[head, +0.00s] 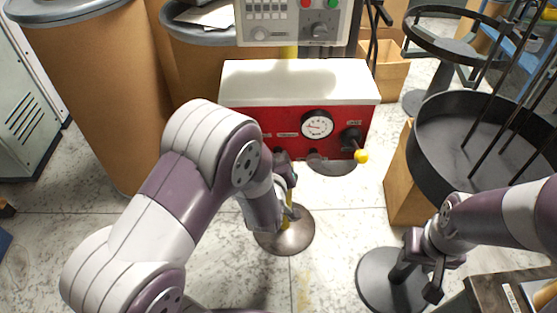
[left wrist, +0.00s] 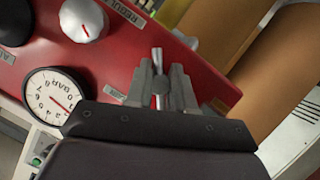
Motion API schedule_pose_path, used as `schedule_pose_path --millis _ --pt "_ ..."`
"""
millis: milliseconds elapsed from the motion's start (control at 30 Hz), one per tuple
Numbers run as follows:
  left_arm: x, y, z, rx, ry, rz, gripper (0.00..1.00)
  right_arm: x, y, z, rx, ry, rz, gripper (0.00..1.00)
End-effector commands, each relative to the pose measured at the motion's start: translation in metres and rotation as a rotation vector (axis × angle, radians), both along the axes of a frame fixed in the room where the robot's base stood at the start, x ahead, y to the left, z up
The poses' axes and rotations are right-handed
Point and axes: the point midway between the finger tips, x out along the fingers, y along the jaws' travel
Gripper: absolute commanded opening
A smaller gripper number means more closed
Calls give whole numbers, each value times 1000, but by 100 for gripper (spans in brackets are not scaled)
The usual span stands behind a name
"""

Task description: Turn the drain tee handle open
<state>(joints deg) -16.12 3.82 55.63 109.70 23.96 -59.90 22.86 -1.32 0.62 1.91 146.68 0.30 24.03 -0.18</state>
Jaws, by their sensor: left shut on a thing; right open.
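The red panel (head: 285,125) with a white top stands upright ahead of me in the head view. In the left wrist view, a small silver tee handle (left wrist: 157,62) stands between the fingers of my left gripper (left wrist: 160,85), which is shut on it. A label lies beside it on the red face (left wrist: 215,85), too blurred to read. In the head view my left gripper (head: 284,170) is at the panel's lower left, and my own arm hides the handle. My right gripper (head: 424,268) is open and empty at the lower right, away from the panel.
A round gauge (head: 317,124) and a black lever with a yellow tip (head: 361,156) are on the panel. The left wrist view shows a regulator knob (left wrist: 82,19). A black round tray (head: 470,140) with rods stands right. Brown drums (head: 90,90) stand left.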

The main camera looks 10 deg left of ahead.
Motion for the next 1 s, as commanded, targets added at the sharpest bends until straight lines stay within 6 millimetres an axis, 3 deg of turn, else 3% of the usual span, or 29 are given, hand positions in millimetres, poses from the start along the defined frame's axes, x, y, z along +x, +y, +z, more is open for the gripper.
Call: schedule_pose_path --millis 267,1000 --pt "-1 -1 3 138 43 -2 0 0 0 19 0 0 0 43" --pt "-2 1 2 807 237 -2 0 0 0 86 0 0 0 43"
